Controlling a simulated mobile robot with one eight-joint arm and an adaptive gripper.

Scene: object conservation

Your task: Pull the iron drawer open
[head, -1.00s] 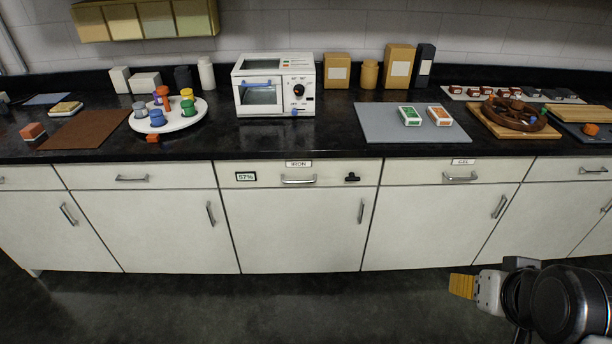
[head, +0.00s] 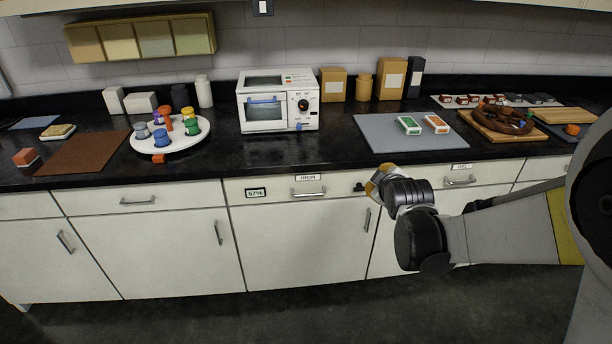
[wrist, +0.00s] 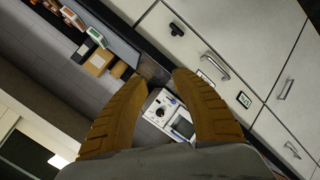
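The iron drawer (head: 285,199) is shut, flush in the white cabinet front below the toaster oven. Its horizontal metal handle (head: 308,193) sits under the IRON label (head: 308,177), with a 57% label (head: 255,192) to the left and a black fitting (head: 359,187) to the right. My gripper (head: 375,180) is right of the handle, apart from it in the picture, close beside the black fitting. In the wrist view its yellow fingers (wrist: 158,76) are spread with nothing between them, and the iron handle (wrist: 215,67) shows right of them.
The white toaster oven (head: 278,101) stands on the black counter above the drawer. A grey mat (head: 385,140) with two small boxes lies to its right, a round white tray (head: 190,145) to its left. Cabinet door handles (head: 367,220) stick out below. The floor in front is clear.

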